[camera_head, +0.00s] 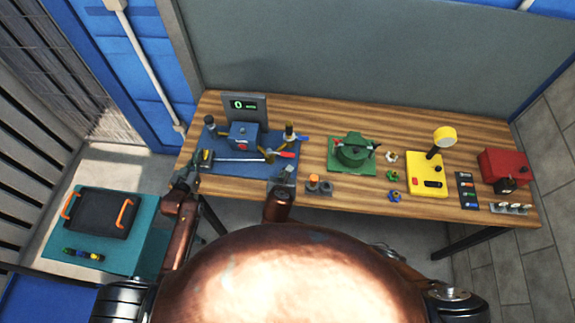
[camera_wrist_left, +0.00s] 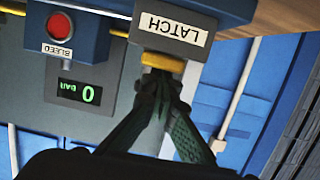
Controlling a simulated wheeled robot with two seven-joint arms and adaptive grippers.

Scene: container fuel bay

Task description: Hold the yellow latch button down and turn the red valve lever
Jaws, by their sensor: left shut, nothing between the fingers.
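The yellow latch button (camera_wrist_left: 163,62) shows under the LATCH label (camera_wrist_left: 172,28) in the left wrist view. My left gripper (camera_wrist_left: 160,82) is shut and empty, its fingertips right at the button's edge. Whether they press it down I cannot tell. In the head view this gripper (camera_head: 186,181) is beside the latch block (camera_head: 205,158) at the board's left end. The red valve lever (camera_head: 286,155) is at the right side of the blue board (camera_head: 230,168). My right gripper (camera_head: 285,176) is just below the lever; its fingers are too small to read, and contact is unclear.
A blue box with a red bleed button (camera_head: 243,146) and a display reading 0 (camera_head: 244,105) stands on the board. To the right are a green valve unit (camera_head: 352,152), a yellow gauge unit (camera_head: 427,177) and a red box (camera_head: 502,166). A teal cart (camera_head: 148,248) stands at left.

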